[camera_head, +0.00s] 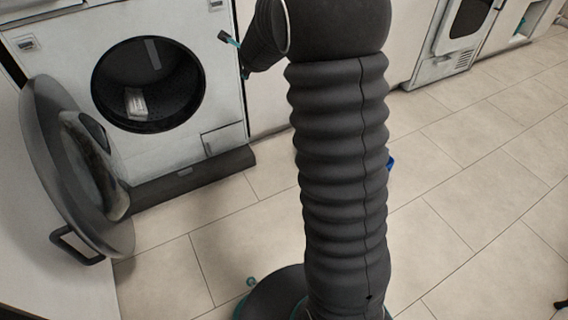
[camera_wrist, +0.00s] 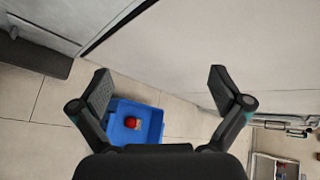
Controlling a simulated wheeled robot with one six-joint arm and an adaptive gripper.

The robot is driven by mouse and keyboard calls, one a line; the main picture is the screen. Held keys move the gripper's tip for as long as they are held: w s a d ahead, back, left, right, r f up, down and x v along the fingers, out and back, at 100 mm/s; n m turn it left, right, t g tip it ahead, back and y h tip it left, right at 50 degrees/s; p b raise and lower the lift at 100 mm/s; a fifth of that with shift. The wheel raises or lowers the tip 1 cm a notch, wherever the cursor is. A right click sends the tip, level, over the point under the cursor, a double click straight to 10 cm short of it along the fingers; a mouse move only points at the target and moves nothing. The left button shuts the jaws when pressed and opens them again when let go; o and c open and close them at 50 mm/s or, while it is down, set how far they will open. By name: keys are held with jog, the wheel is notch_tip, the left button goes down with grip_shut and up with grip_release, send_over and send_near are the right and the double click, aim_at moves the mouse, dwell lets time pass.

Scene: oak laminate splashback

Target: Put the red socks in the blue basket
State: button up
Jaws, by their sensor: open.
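The blue basket (camera_wrist: 155,122) stands on the tiled floor in the wrist view, beyond and below my gripper. A small rounded red item with a pale patch, which looks like the red socks (camera_wrist: 131,122), lies inside it. My gripper (camera_wrist: 161,88) is open, its two fingers wide apart with nothing between them. It is apart from the basket, whose near left part is partly hidden by the left finger. In the head view only a small blue bit of the basket (camera_head: 391,163) shows beside my arm, which hides the rest.
A white front-loading washer (camera_head: 210,85) stands at left in the head view, its round door (camera_head: 50,150) swung open. A pale patch shows inside its dark drum. Another white appliance (camera_head: 445,62) stands at upper right. The tiled floor on the right is mostly clear.

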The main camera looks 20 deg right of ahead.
jog(key=s+a+r+n+g+y, duration=0.1)
jog(key=s+a+r+n+y, duration=0.15)
jog(key=s+a+n, duration=0.35)
jog(key=s+a+r+n+y, duration=0.1)
jog(key=s+r+n, duration=0.25)
jog(key=s, duration=0.45)
jog(key=s+a+r+n+g+y, duration=0.1)
jog(key=s+a+r+n, duration=0.1)
jog(key=s+a+n, duration=0.35)
jog(key=s+d+f+n+g, duration=0.1)
jog(key=s+n, duration=0.5)
jog(key=s, duration=0.6)
jog(key=s+d+f+n+g+h, duration=0.1)
jog(key=s+f+n+g, duration=0.2)
jog(key=s, duration=1)
jog(key=n, duration=0.3)
jog(key=shift+d+f+n, duration=0.15)
jog(key=shift+n, duration=0.25)
jog(key=shift+s, duration=0.1)
